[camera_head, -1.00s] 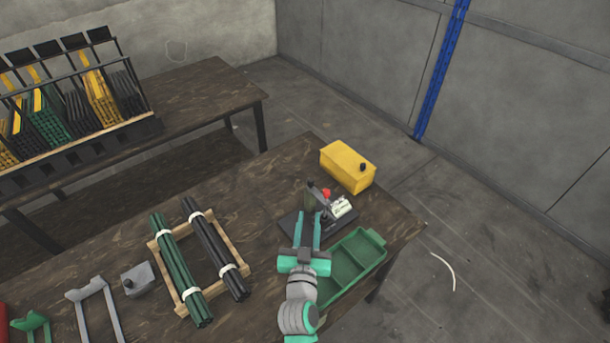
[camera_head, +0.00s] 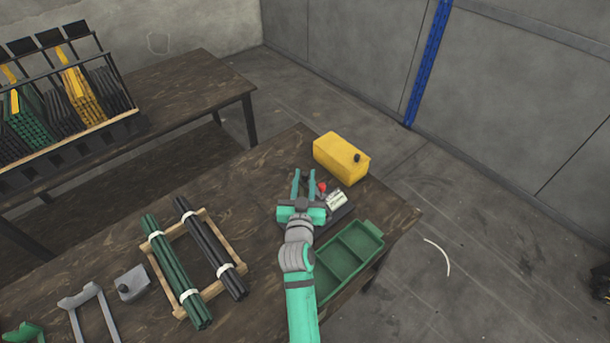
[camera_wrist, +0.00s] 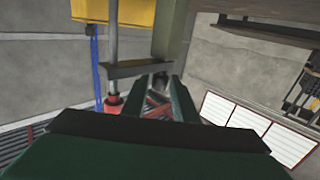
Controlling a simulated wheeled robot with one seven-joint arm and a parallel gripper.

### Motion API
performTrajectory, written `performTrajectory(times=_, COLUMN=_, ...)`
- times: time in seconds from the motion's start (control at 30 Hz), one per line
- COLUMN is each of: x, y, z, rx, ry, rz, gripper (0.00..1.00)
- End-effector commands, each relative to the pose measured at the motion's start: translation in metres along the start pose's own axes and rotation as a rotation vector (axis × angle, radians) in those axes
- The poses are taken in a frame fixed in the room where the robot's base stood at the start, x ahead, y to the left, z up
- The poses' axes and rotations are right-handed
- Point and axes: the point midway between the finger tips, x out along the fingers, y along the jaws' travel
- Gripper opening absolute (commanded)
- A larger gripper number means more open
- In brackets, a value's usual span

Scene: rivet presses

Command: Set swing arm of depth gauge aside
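The rivet press with its depth gauge stands on a dark base (camera_head: 342,213) at the table's right end. My arm hides much of it in the head view, where a red knob (camera_head: 322,187) and a white label block (camera_head: 337,200) show. My gripper (camera_head: 304,172) is over the press's left side, fingers parted. In the wrist view a dark flat bar (camera_wrist: 128,70), apparently the swing arm, crosses between a metal rod (camera_wrist: 114,40) and a green post (camera_wrist: 168,35). My fingertips (camera_wrist: 159,79) are close to the bar's right part; contact cannot be told. Nothing is visibly held.
A yellow box (camera_head: 341,158) stands just behind the press. A green divided tray (camera_head: 350,253) lies in front at the table edge. Green rods (camera_head: 172,270) and black rods (camera_head: 212,250) lie on a wooden frame to the left. Bare table lies between frame and press.

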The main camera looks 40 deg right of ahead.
Motion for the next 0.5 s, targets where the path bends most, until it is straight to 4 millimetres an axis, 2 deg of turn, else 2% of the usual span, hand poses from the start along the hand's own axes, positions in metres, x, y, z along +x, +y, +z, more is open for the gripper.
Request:
performTrajectory(times=0.17, x=0.0114, y=0.0004, z=0.0000, rx=0.001, ry=0.000, rz=0.001, gripper=0.26)
performTrajectory(times=0.47, x=0.0130, y=0.0004, z=0.0000, rx=0.001, ry=0.000, rz=0.000, gripper=0.26)
performTrajectory(times=0.5, x=0.0129, y=0.0003, z=0.0000, rx=0.001, ry=0.000, rz=0.000, gripper=0.19)
